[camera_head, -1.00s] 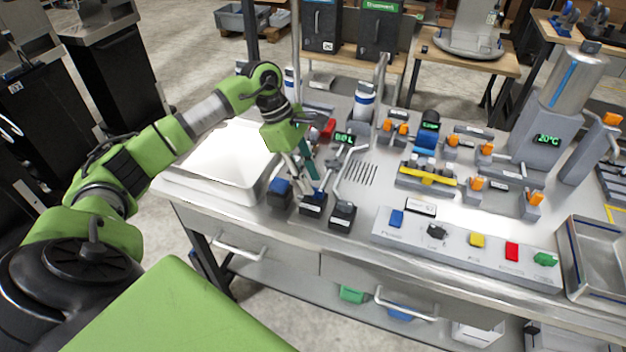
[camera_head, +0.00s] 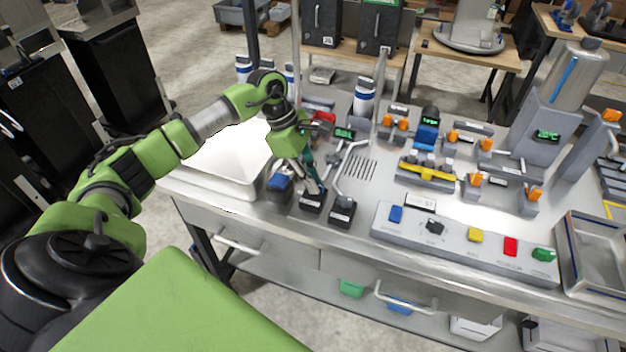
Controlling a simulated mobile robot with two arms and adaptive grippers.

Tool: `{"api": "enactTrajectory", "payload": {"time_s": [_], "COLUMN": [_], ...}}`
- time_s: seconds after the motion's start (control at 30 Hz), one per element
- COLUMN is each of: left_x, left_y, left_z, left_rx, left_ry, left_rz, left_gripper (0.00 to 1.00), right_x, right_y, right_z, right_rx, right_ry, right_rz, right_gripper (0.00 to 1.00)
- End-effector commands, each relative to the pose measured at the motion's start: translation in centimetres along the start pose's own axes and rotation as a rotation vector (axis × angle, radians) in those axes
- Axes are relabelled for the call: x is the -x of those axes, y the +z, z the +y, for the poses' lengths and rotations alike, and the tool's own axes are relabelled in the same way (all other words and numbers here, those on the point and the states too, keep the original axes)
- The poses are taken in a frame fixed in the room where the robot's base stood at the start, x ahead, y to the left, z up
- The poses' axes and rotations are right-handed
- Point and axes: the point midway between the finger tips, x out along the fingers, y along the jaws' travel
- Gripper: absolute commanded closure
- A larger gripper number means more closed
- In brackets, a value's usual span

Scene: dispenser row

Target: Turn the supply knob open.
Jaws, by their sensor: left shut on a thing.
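My left gripper (camera_head: 313,185) reaches down from the left onto the middle one of three small dark boxes at the front left of the steel bench. Its fingers are shut on the small knob on top of this middle box (camera_head: 312,202); they hide most of the knob. The left box (camera_head: 280,184) has a blue top. The right box (camera_head: 342,212) has a dark top and stands clear of the fingers. No readable label shows which of them is the supply knob. My right gripper is not in view.
A panel with coloured knobs (camera_head: 464,243) runs along the bench front. Behind it are orange-tipped valves and a yellow lever (camera_head: 428,171). A bent pipe (camera_head: 349,163) and a small green display (camera_head: 344,133) stand close to the gripper. A pale tray (camera_head: 222,163) lies at the left.

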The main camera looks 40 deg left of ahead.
Motion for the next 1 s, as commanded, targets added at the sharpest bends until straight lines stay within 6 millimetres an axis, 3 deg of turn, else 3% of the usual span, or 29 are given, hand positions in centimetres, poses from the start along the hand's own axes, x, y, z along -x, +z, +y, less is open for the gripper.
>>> {"api": "enactTrajectory", "payload": {"time_s": [0.37,1.0], "left_x": [-0.3,-0.4], "left_y": [-0.2,0.1], "left_z": [-0.1,-0.4], "left_rx": [0.178,0.731], "left_ry": [0.078,0.310], "left_rz": [0.003,-0.002], "left_gripper": [1.00,1.00], "right_x": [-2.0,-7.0], "right_y": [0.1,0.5], "right_z": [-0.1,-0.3], "right_rx": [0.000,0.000], "right_ry": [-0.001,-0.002], "right_rz": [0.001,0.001], "right_gripper": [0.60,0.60]}}
